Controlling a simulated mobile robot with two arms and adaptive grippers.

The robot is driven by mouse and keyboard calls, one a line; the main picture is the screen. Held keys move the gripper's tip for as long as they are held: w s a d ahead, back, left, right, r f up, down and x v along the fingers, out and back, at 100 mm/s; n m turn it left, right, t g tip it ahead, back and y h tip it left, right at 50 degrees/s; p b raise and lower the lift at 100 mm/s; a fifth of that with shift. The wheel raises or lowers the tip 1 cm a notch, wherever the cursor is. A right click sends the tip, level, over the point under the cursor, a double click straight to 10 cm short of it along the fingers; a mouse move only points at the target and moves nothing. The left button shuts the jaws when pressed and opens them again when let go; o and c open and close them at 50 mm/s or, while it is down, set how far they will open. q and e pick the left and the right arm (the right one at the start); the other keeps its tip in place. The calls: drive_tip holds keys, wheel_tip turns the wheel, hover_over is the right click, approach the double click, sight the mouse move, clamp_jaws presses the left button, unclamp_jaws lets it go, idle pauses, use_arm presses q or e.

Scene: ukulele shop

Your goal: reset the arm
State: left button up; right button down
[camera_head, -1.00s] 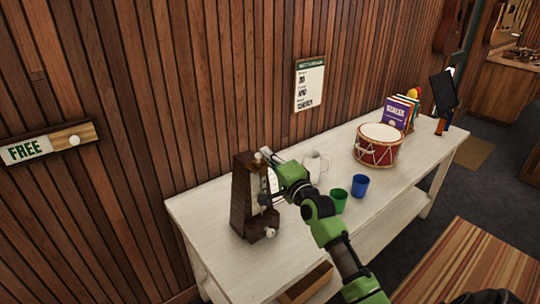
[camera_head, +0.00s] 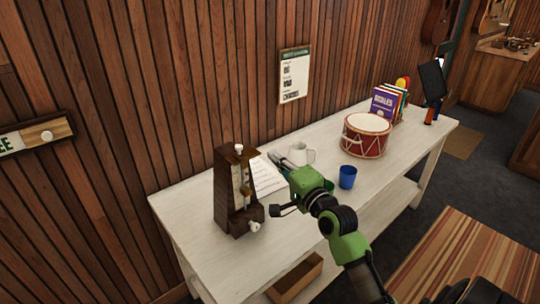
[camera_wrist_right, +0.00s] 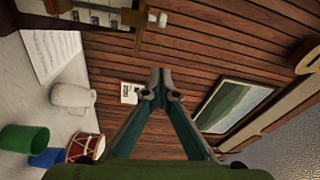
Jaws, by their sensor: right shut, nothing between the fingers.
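My right gripper (camera_head: 274,156) is at the end of the green arm above the white table, right of the metronome and apart from it. In the right wrist view its two fingers (camera_wrist_right: 160,76) meet at the tips with nothing between them. The dark wooden metronome (camera_head: 232,205) stands upright at the table's left end, with a pale knob low on its side. Part of it also shows at the top of the right wrist view (camera_wrist_right: 137,25). My left gripper is not in view.
On the white table (camera_head: 190,210) are a music sheet (camera_head: 265,178), a white mug (camera_head: 301,154), a green cup partly hidden by my arm, a blue cup (camera_head: 347,177), a red drum (camera_head: 366,137) and books (camera_head: 384,102). The wooden wall (camera_head: 150,90) rises behind.

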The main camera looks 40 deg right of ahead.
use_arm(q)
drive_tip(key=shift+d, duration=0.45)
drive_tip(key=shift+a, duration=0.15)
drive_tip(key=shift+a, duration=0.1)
